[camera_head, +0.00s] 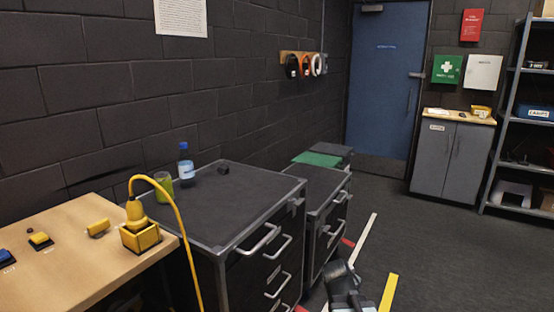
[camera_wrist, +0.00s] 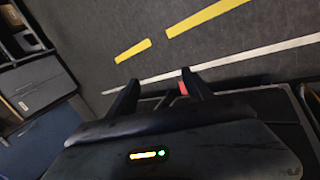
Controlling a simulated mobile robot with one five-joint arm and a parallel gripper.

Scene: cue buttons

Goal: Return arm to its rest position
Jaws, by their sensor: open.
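My gripper (camera_wrist: 158,92) shows in the wrist view with its two dark fingers apart and nothing between them. Beyond the fingers lies the grey floor with yellow and white stripes. In the head view, a dark part of my arm (camera_head: 343,285) shows at the bottom, right of the drawer cabinets and above the floor. The fingertips cannot be made out there. A blue button (camera_head: 6,257) and a yellow button (camera_head: 40,240) sit on the wooden table (camera_head: 75,275) at the left, well away from my arm.
A dark drawer cabinet (camera_head: 235,205) bears a blue-capped bottle (camera_head: 186,165), a green cup (camera_head: 163,187) and a small dark block (camera_head: 223,169). A second cabinet (camera_head: 318,183) stands behind it. A yellow cable (camera_head: 182,230) hangs off the table. Open floor (camera_head: 440,250) lies to the right.

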